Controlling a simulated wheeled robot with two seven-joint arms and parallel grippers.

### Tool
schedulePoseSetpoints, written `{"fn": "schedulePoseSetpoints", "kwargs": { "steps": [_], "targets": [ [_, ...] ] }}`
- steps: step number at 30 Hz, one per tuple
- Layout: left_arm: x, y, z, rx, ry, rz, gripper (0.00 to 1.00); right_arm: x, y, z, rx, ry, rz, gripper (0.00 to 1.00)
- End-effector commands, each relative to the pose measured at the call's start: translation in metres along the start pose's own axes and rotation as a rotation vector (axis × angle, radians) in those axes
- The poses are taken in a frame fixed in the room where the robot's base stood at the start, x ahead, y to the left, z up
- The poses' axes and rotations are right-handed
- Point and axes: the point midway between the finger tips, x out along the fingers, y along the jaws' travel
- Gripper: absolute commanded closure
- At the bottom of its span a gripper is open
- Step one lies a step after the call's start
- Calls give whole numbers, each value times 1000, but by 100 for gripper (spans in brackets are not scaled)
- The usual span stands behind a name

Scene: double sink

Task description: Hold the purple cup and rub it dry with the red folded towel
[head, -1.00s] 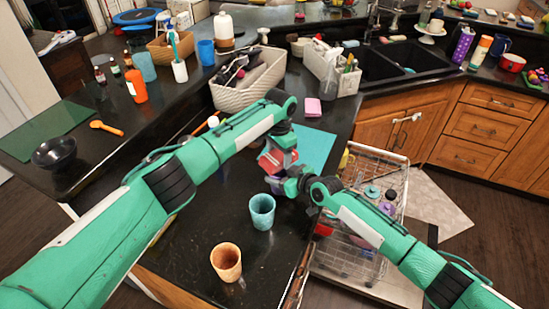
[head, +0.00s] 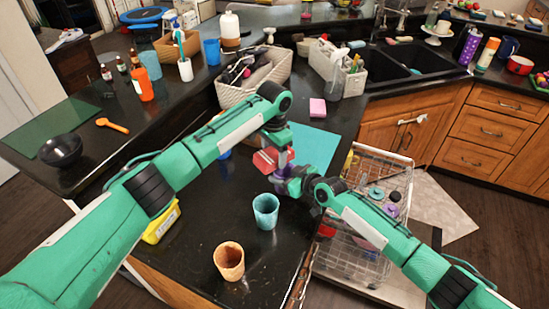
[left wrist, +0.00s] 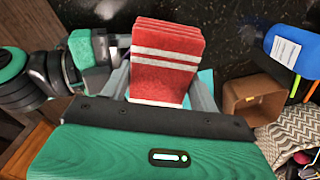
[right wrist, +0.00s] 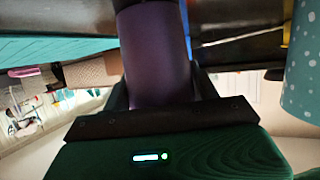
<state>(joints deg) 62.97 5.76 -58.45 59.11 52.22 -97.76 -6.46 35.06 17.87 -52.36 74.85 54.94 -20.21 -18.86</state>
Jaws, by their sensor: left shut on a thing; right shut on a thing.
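My left gripper (head: 280,150) is shut on the red folded towel (left wrist: 167,62). The towel has white stripes and sticks out from between the fingers; it also shows in the head view (head: 267,160). My right gripper (head: 292,182) is shut on the purple cup (right wrist: 155,55), which fills the middle of the right wrist view. In the head view the grippers largely hide the cup. Both grippers are close together above the dark counter, the towel just above and left of the cup. I cannot tell whether towel and cup touch.
A turquoise cup (head: 265,211) and a terracotta cup (head: 229,260) stand on the counter below the grippers. A yellow tub (head: 162,222) is under my left arm. A teal mat (head: 313,147) lies behind. A wire rack (head: 350,255) stands to the right.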

Motion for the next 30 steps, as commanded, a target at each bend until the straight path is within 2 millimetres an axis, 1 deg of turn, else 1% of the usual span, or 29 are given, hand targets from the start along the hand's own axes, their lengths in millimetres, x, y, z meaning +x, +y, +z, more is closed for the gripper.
{"fn": "schedulePoseSetpoints", "kwargs": {
  "steps": [3, 15, 19, 30],
  "targets": [
    [-11, 0, 0, 0, 2, -1, 60, 0, 0, 0, 0, 0, 0, 65],
    [-41, 0, 0, 0, 2, 0, 60, 0, 0, 0, 0, 0, 0, 65],
    [-45, 0, 0, 0, 1, 0, 60, 0, 0, 0, 0, 0, 0, 65],
    [-45, 0, 0, 0, 1, 0, 60, 0, 0, 0, 0, 0, 0, 65]
  ]
}}
